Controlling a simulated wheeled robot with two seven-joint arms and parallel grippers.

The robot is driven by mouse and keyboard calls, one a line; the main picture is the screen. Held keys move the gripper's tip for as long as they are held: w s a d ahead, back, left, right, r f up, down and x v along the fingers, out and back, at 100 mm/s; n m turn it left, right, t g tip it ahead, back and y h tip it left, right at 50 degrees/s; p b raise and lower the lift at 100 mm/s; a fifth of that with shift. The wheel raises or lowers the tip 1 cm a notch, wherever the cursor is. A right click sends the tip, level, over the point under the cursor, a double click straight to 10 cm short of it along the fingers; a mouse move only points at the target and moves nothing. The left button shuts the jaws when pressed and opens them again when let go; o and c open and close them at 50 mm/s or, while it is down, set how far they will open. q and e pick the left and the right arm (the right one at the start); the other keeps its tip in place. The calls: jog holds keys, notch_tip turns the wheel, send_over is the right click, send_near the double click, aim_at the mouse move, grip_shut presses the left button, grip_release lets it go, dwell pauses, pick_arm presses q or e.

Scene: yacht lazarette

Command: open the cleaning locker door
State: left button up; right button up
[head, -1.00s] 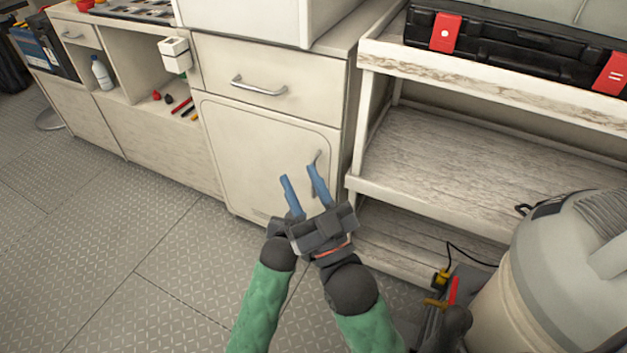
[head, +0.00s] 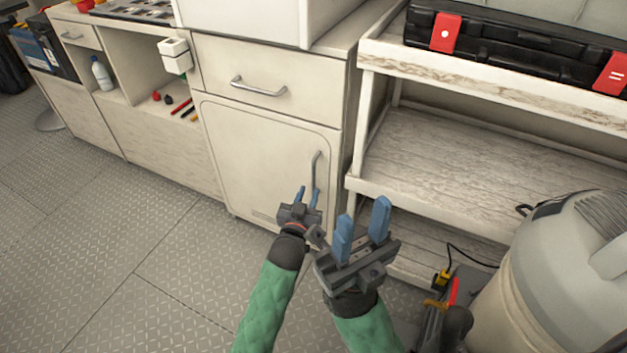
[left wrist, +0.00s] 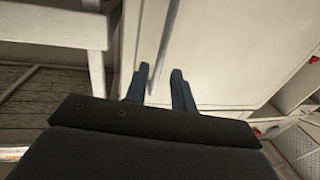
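The cleaning locker door (head: 255,150) is a cream panel with rounded corners, closed flush under a drawer. Its upright metal bar handle (head: 316,168) is near the door's right edge. My left gripper (head: 307,194) is open at the lower end of this handle. In the left wrist view, the handle (left wrist: 171,45) runs down between the two blue fingers of the left gripper (left wrist: 160,85), with a gap between the fingers. My right gripper (head: 362,222) is open and empty, right of and nearer than the left, in front of the low shelf.
A drawer with a handle (head: 259,87) is above the door. A whitewashed shelf unit (head: 450,150) stands right of the locker, with a black case (head: 520,45) on top. A large grey canister (head: 560,270) is at lower right. Floor (head: 130,240) at left is clear.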

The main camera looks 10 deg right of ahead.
aim_at(313, 181)
pick_arm(q)
jog(key=shift+b+x, duration=0.45)
jog(key=shift+x, duration=2.7)
grip_shut()
